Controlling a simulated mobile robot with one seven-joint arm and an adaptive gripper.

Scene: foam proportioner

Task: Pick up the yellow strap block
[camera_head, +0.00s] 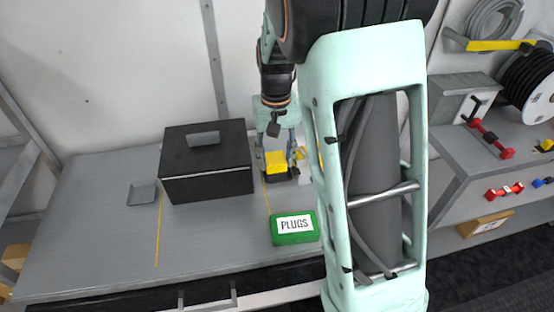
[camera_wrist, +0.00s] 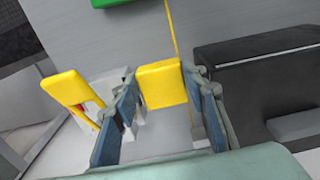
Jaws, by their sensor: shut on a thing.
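The yellow strap block (camera_head: 277,161) is between the fingers of my gripper (camera_head: 276,168) over the grey worktop, right of the black box. In the wrist view the block (camera_wrist: 161,84) sits between the two blue-padded fingers of my gripper (camera_wrist: 160,90), which is shut on it. I cannot tell whether the block is clear of the surface beneath it. A second yellow piece (camera_wrist: 72,88) stands beside the left finger, outside the grip, by a pale grey body; my arm partly hides that area in the head view.
The black box (camera_head: 207,170) with a grey handle stands close left of my gripper. A green PLUGS box (camera_head: 294,228) lies nearer the front edge. A small grey tray (camera_head: 143,193) is at the left. The worktop's (camera_head: 100,225) front left is clear.

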